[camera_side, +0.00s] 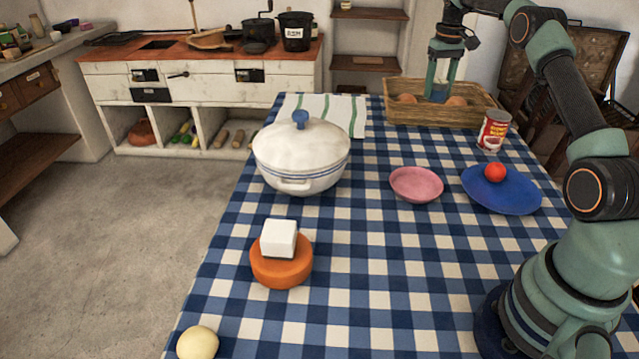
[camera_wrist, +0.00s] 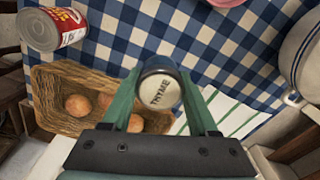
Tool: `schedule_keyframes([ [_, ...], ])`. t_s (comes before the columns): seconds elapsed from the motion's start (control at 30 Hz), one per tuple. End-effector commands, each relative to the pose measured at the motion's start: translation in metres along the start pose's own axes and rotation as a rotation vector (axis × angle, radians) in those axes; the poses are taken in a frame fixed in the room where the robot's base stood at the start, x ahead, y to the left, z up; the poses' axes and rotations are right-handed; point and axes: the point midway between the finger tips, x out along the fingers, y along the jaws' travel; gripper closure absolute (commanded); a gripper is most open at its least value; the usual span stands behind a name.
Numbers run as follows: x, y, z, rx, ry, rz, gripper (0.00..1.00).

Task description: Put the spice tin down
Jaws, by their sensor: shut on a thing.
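The spice tin (camera_wrist: 159,90), with a pale lid marked THYME, is between the two green fingers of my gripper (camera_wrist: 160,84) in the wrist view. My gripper is shut on it. In the side view my gripper (camera_side: 440,88) points down at the far end of the table, in front of or over the wicker basket (camera_side: 490,115). In the wrist view the tin overlaps the basket's edge (camera_wrist: 120,75) and the checked cloth. The gap below the tin cannot be told.
Round brown items lie in the basket. A red-labelled can (camera_side: 493,130) stands beside it. A blue plate (camera_side: 520,196) with a red ball, a pink dish (camera_side: 416,185), a white lidded pot (camera_side: 300,160) and a striped towel (camera_side: 345,112) are on the checked table (camera_side: 380,260).

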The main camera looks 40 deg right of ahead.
Motion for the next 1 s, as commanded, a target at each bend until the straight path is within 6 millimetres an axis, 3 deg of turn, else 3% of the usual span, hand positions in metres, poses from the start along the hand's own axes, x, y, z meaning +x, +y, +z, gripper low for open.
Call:
schedule_keyframes([
  [0.1, 0.032, -0.001, 0.001, -0.001, -0.006, -0.001, 0.98],
  [0.4, 0.097, -0.001, 0.001, -0.002, -0.004, -0.001, 0.98],
  [0.67, 0.116, -0.001, 0.0, -0.002, 0.0, 0.0, 0.98],
  [1.0, 0.156, -0.001, 0.0, -0.002, 0.0, 0.0, 0.98],
])
